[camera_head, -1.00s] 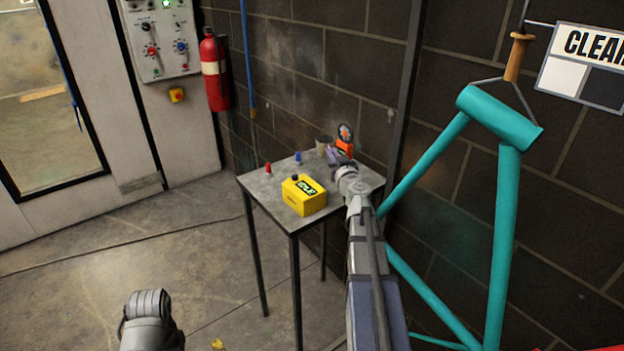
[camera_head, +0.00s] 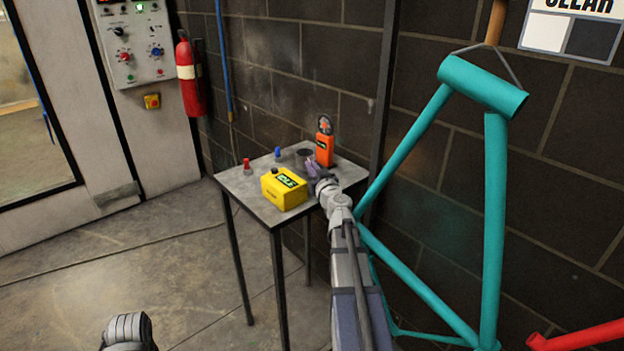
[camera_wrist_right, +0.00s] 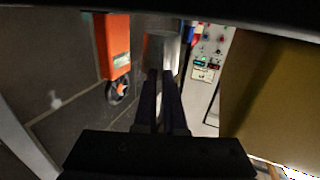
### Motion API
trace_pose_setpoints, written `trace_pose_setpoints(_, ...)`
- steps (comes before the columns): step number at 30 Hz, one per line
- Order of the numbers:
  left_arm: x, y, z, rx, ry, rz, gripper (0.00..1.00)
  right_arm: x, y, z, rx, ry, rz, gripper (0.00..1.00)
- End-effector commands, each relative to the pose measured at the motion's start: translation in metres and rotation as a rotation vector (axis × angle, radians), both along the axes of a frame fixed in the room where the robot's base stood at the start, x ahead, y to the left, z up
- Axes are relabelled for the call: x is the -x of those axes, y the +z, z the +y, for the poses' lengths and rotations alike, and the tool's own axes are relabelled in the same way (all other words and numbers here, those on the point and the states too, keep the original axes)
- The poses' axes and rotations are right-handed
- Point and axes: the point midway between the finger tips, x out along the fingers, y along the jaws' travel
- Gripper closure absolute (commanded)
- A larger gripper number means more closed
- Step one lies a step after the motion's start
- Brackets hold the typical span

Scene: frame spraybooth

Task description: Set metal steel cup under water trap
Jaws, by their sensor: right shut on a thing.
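The grey metal cup (camera_wrist_right: 160,48) is at the tips of my right gripper (camera_wrist_right: 162,78) in the right wrist view, and the two dark fingers are shut on it. In the head view my right gripper (camera_head: 314,170) is over the right part of the small table (camera_head: 245,190), between a yellow box and an orange device. A dark round shape beside its tips looks like the cup's mouth (camera_head: 305,153). Whether the cup touches the tabletop is unclear. I cannot clearly make out the water trap. My left gripper is not in view; only part of that arm shows at bottom left.
On the table are the yellow box (camera_head: 284,189), the orange device (camera_head: 324,148), and small red (camera_head: 247,166) and blue (camera_head: 278,153) items. A blue pipe (camera_head: 224,60) runs down the wall beside a fire extinguisher (camera_head: 189,80). A teal frame (camera_head: 495,210) hangs at right.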

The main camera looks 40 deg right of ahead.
Motion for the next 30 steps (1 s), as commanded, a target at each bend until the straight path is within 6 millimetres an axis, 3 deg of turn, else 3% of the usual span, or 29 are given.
trace_pose_setpoints(1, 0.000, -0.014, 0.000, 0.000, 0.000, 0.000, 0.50, 0.000, -0.014, 0.000, 0.000, 0.000, 0.000, 1.00)
trace_pose_setpoints(4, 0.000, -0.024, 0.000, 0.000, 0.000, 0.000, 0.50, 0.000, -0.024, 0.000, 0.000, 0.000, 0.000, 1.00)
trace_pose_setpoints(17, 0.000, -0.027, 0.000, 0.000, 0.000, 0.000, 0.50, 0.000, -0.027, 0.000, 0.000, 0.000, 0.000, 1.00)
trace_pose_setpoints(18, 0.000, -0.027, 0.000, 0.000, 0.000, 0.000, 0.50, 0.000, -0.027, 0.000, 0.000, 0.000, 0.000, 0.91)
trace_pose_setpoints(26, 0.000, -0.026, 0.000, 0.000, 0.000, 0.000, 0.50, 0.000, -0.026, 0.000, 0.000, 0.000, 0.000, 0.62)
trace_pose_setpoints(30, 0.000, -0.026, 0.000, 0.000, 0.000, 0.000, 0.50, 0.000, -0.026, 0.000, 0.000, 0.000, 0.000, 0.62)
